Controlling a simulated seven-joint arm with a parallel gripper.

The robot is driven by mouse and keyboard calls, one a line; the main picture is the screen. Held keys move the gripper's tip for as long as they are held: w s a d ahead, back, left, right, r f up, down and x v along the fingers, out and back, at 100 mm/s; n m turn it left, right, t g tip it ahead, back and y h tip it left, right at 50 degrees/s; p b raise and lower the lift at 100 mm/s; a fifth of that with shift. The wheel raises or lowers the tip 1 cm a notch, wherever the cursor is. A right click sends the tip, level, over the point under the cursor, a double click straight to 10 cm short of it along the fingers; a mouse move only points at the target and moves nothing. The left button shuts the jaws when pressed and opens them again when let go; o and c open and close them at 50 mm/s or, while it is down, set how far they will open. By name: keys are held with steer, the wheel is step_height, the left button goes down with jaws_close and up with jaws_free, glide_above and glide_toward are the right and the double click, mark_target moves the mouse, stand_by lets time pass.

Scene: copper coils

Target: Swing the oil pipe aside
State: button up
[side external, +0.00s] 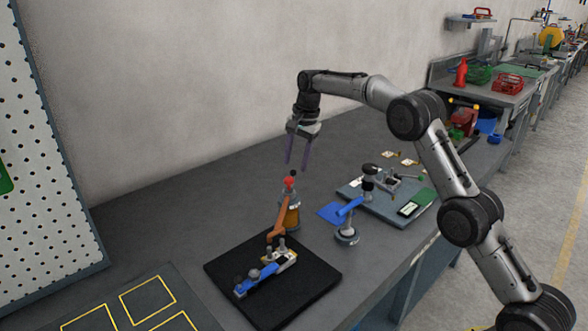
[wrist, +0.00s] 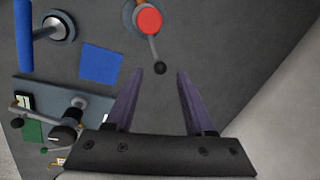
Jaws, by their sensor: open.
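A red cap (side external: 289,182) tops the oiler and also shows in the wrist view (wrist: 149,20). A thin grey lever (wrist: 154,48) runs from the cap to a black knob (wrist: 160,68). My gripper (side external: 297,167) is open and empty, pointing down just above the oiler. In the wrist view the knob appears between my fingertips (wrist: 158,73); the height gap is unclear.
The black mat (side external: 315,278) lies at the front. A stand with a blue arm (side external: 347,236), a blue pad (wrist: 101,64) and a fixture plate (side external: 420,218) are right of the oiler. The bench left of the oiler is clear up to the yellow-outlined panel (side external: 118,303).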

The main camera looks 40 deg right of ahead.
steer(key=shift+w+a+f, duration=0.1)
steer(key=shift+w+f, duration=0.05)
steer(key=shift+f, duration=0.7)
steer(key=shift+w+f, duration=0.15)
steer(key=shift+f, duration=0.65)
jaws_close()
